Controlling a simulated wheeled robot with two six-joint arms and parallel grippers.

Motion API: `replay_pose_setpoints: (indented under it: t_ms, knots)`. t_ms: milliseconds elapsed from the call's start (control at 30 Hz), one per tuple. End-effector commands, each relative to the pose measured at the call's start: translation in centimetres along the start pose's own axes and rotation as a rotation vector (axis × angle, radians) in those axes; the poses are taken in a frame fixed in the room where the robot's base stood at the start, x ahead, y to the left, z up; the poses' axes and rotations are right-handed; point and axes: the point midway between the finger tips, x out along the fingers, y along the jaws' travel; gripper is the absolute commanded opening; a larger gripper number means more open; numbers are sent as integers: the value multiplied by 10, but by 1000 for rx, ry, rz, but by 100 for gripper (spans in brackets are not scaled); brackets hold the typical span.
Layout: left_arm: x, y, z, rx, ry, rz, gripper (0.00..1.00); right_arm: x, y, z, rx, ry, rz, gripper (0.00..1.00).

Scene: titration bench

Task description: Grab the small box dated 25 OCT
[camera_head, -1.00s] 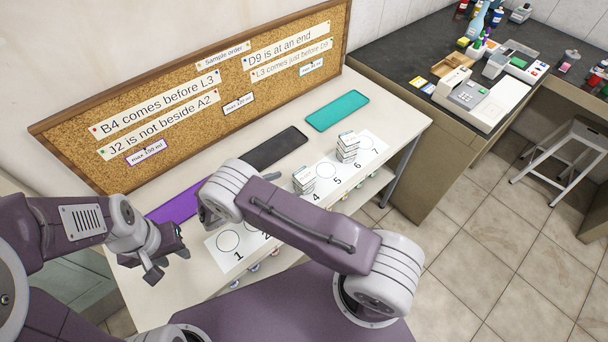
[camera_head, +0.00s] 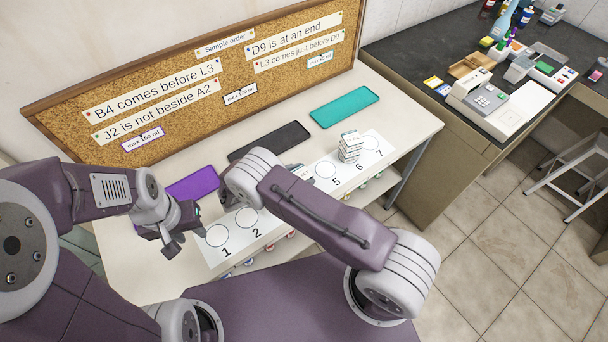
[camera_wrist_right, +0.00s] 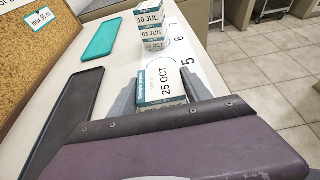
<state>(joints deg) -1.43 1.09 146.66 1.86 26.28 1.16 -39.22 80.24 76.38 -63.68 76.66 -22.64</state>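The small box dated 25 OCT (camera_wrist_right: 162,84) is white with a teal band and lies on another box (camera_wrist_right: 162,116), partly hidden by my wrist. In the right wrist view my right gripper (camera_wrist_right: 160,94) has one finger on each side of the dated box. I cannot tell whether the fingers press on it. My left gripper (camera_head: 184,236) is open and empty at the bench's left front.
Another stack of boxes (camera_head: 350,147), topped by 10 JUL in the wrist view, stands by circle 6. A numbered white strip (camera_head: 326,184) runs along the bench. Purple (camera_head: 193,184), black (camera_head: 270,140) and teal (camera_head: 344,107) trays lie behind it, before the corkboard (camera_head: 180,85).

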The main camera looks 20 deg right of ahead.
Motion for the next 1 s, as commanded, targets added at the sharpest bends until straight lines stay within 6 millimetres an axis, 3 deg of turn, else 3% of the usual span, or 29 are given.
replay_pose_setpoints:
  t_ms: [33,133,467,667,1000]
  knots:
    - [0,0,0,0,0,0,36,0,0,0,0,0,0,39]
    - [0,0,0,0,0,0,36,0,0,0,0,0,0,12]
    - [1,0,0,0,0,0,36,-2,0,5,1,1,0,12]
    - [4,0,1,0,0,0,36,-17,-1,42,1,1,1,12]
    - [4,0,0,0,0,0,36,-12,-76,92,-1,0,1,12]
